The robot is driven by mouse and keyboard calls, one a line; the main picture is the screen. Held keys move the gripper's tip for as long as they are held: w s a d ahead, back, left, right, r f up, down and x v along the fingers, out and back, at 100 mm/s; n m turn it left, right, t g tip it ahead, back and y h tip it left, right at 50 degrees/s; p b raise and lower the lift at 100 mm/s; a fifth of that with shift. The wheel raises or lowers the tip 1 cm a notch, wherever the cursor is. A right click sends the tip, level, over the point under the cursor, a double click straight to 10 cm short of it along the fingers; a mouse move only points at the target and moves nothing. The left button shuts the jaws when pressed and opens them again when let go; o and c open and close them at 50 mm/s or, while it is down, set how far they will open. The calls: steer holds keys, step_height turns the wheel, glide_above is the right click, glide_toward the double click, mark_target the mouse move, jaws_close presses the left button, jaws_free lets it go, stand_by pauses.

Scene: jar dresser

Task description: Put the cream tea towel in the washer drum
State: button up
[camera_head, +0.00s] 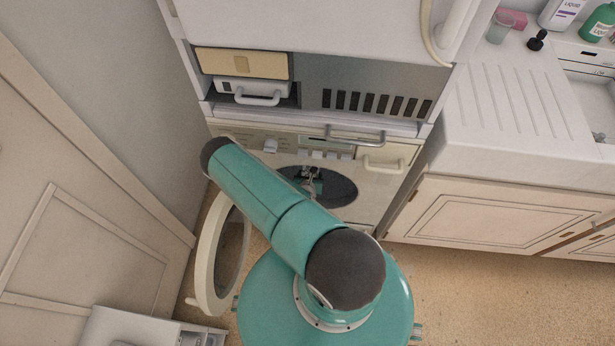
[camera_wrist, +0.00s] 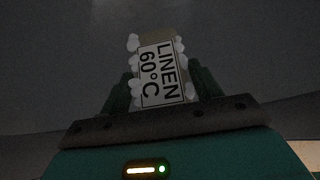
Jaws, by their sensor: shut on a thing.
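The washer (camera_head: 370,178) stands ahead with its round door (camera_head: 205,265) swung open to the left. Its dark drum opening (camera_head: 342,188) is partly hidden by my arm. My gripper (camera_head: 311,182) is at the drum opening, seen small in the head view. In the wrist view my gripper (camera_wrist: 160,88) is shut on the cream tea towel (camera_wrist: 151,36), of which a small cream part shows behind a tag reading "LINEN 60°C", with white bumps along both sides. Dark grey surfaces surround it. The rest of the towel cannot be made out.
Above the washer is a drawer (camera_head: 258,94) with a handle and a vented panel. A sink counter (camera_head: 515,100) with bottles and a glass is at the right. A panelled door (camera_head: 80,245) is at the left. The floor (camera_head: 480,290) at the right is clear.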

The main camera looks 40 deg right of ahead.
mark_target(308, 173)
steer(key=w+f, duration=0.1)
steer(key=w+d+f, duration=0.1)
steer(key=w+f, duration=0.1)
steer(key=shift+d+f, duration=0.25)
steer(key=shift+f, duration=1.75)
steer(key=shift+f, duration=0.1)
steer(key=shift+f, duration=0.5)
steer(key=o, duration=1.1)
steer(key=shift+d+r, duration=0.1)
steer(key=shift+r, duration=0.45)
steer(key=v, duration=1.2)
steer(key=shift+r, duration=0.1)
